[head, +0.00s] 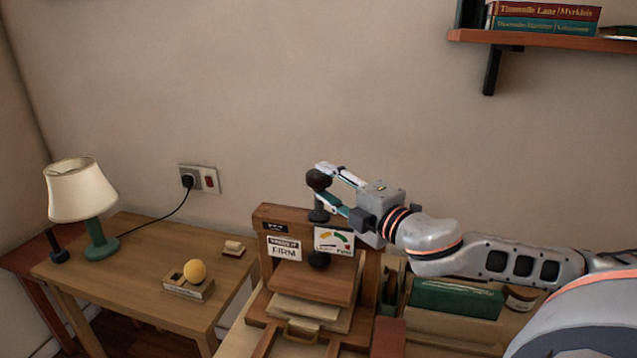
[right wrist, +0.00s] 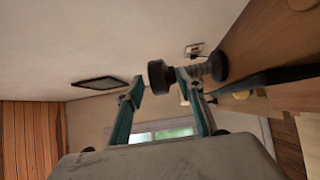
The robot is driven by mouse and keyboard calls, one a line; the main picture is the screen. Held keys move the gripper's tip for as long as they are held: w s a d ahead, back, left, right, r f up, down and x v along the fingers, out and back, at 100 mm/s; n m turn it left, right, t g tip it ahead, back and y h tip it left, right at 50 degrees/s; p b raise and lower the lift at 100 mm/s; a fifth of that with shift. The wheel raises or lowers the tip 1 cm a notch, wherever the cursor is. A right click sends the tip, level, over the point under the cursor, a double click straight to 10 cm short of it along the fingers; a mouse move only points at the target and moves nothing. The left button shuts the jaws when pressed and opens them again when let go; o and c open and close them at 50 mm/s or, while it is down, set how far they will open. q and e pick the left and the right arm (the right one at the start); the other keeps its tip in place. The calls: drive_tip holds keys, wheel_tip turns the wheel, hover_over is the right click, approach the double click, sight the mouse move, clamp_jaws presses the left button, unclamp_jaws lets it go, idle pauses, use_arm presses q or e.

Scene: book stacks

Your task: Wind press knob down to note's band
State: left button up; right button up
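A wooden book press (head: 290,217) stands on the table at centre. Its dark knob (head: 319,180) sits on top of a screw and also shows in the right wrist view (right wrist: 159,77). A note reading "FIRM" (head: 284,252) is on the press front. Beside it is a white dial (head: 334,240) with a coloured arc; its needle is too small to read. My right gripper (head: 328,184) is at the knob from the right, one finger above it and one below. In the right wrist view its fingertips (right wrist: 160,86) are apart, the knob between or just beyond them. My left gripper is out of view.
A green book (head: 455,297) stands right of the press. A shelf (head: 560,42) hangs upper right.

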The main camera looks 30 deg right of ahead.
sight(328, 183)
drive_tip(key=shift+w+a, duration=0.1)
drive_tip(key=shift+w, duration=1.5)
drive_tip(key=c, duration=0.9)
